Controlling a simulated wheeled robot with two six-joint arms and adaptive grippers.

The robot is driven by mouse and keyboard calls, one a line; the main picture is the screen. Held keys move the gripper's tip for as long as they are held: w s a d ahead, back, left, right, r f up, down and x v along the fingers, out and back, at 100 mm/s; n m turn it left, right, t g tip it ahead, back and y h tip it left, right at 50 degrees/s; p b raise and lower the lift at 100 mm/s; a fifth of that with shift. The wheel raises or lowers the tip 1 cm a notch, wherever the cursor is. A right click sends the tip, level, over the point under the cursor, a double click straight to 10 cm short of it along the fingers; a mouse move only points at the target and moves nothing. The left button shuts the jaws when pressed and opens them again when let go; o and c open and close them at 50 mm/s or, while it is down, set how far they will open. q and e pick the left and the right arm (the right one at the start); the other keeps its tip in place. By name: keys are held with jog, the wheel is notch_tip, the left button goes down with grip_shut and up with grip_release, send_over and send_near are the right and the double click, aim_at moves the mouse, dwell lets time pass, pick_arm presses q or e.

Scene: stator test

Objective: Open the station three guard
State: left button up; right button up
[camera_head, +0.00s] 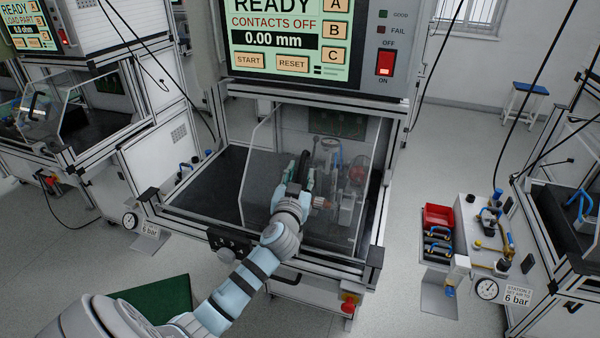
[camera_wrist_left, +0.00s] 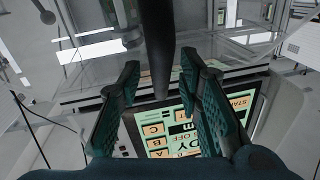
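The clear guard (camera_head: 265,160) stands over the work area of the middle station and looks closed. I cannot read this station's number. Its dark upright handle (camera_head: 303,168) is on the front panel; in the left wrist view the handle (camera_wrist_left: 157,40) is a thick black bar. My left gripper (camera_head: 297,183) is at the handle. In the left wrist view its green fingers (camera_wrist_left: 159,72) are apart, one on each side of the bar, with a visible gap on both sides. My right gripper is not in view.
The station's screen (camera_head: 290,35) reads READY and CONTACTS OFF, beside a red switch (camera_head: 386,63). A fixture (camera_head: 345,180) sits behind the guard. A gauge (camera_head: 130,220) and an emergency button (camera_head: 349,303) are near the front. A red bin (camera_head: 438,217) stands right.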

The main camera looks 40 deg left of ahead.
pick_arm(q)
jog(key=shift+w+a, duration=0.15)
jog(key=shift+w, duration=0.15)
grip_shut()
